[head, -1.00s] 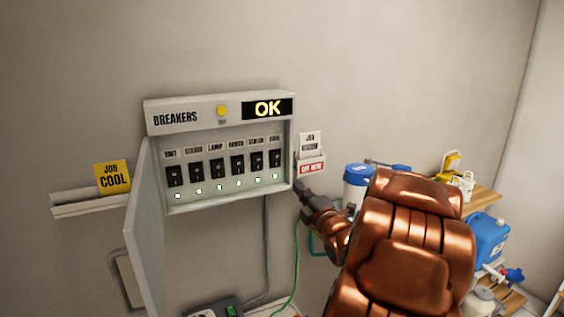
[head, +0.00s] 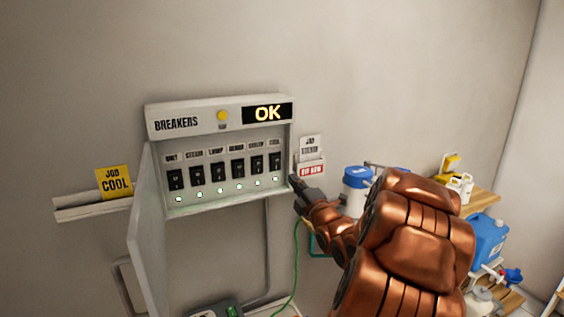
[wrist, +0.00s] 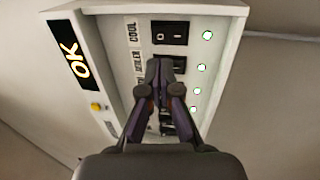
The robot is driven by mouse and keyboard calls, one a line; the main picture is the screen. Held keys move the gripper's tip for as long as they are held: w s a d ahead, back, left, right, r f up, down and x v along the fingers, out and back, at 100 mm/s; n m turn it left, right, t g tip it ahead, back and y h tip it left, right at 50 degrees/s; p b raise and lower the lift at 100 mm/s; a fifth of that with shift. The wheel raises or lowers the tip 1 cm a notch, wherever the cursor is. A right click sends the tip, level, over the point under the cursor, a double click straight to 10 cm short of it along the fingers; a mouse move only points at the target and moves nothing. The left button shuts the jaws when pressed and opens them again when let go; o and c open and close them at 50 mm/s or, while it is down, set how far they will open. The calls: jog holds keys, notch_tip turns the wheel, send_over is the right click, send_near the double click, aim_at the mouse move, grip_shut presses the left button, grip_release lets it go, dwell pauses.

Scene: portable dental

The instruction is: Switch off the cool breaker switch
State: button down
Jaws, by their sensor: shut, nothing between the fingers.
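The breaker box (head: 220,110) hangs on the wall with its door (head: 146,235) swung open to the left. It holds a row of black rocker switches with lights below. The COOL switch (head: 275,160) is at the right end of the row. In the wrist view the box is turned sideways, and the COOL switch (wrist: 170,33) is at the top beside its label. My gripper (head: 296,181) is shut and empty, at the lower right edge of the box. In the wrist view my gripper (wrist: 166,66) overlaps the row below the COOL switch; contact cannot be told.
A yellow JOB COOL card (head: 115,182) stands on a wall ledge at left. A card holder (head: 311,168) with red lettering is right of the box. A green cable (head: 296,262) hangs below. Jugs and a blue container (head: 488,240) stand at right.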

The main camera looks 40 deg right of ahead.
aim_at(278, 160)
jog(key=p+x, duration=0.4)
jog(key=x, duration=0.5)
jog(key=shift+r, duration=0.1)
jog(key=shift+w, duration=0.15)
jog(key=shift+w+b, duration=0.15)
jog(key=shift+b, duration=0.2)
jog(key=shift+w+b, duration=0.1)
jog(key=shift+b, duration=0.25)
jog(key=shift+d+g, duration=0.1)
jog(key=shift+g, duration=0.2)
